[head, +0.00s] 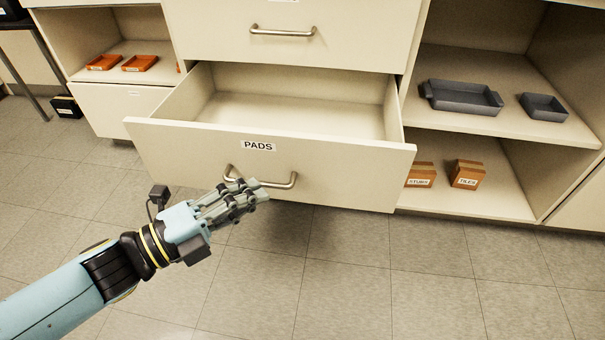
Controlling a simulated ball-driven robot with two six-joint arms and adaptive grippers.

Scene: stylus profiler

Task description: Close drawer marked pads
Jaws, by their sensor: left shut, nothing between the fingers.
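The drawer marked PADS (340,168) is pulled out well past the cabinet front, and its inside looks empty. Its label (258,146) is on the front panel above a metal bar handle (283,185). My left gripper (262,188) is shut and empty. Its fingertips are in front of the handle and hide part of it from view. I cannot tell whether they touch it. My right gripper is not in view.
Above is a shut drawer (350,35) with its own handle. On the right, shelves hold grey trays (465,97) and small boxes (467,174). On the left, a shelf holds orange trays (139,63). The tiled floor (340,280) in front is clear.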

